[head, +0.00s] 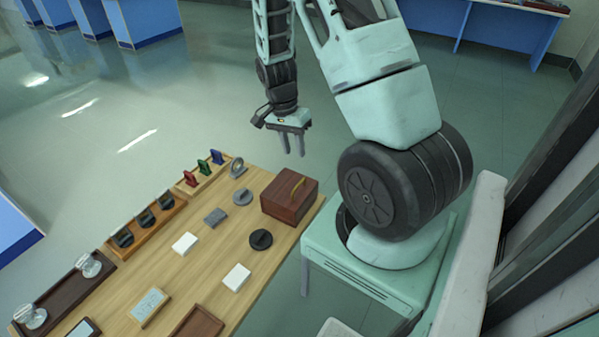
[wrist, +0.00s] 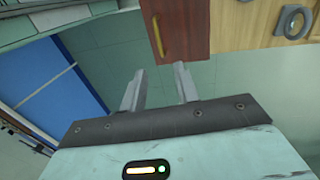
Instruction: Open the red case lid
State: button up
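The red-brown case (head: 290,203) sits at the far right corner of the wooden table, with its lid shut. A curved brass handle (head: 297,187) stands on its lid. My gripper (head: 293,154) hangs in the air beyond and above the case, apart from it. The wrist view shows the case (wrist: 187,30) at the top, with the handle (wrist: 158,36) near its left side. In that view my gripper (wrist: 160,72) is open, with nothing between the two fingers, and the fingertips point toward the case.
The wooden table (head: 205,262) holds a rack with coloured pieces (head: 203,174), a rack of dark round pieces (head: 146,222), a black disc (head: 261,239), a grey ring (head: 243,197) and white blocks (head: 236,277). Open floor lies beyond the table.

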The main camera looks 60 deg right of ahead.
jog(key=p, duration=0.2)
send_over(299, 189)
notch_tip(299, 189, down, 10)
jog(key=shift+r, duration=0.2)
jog(key=shift+c, duration=0.3)
grip_shut()
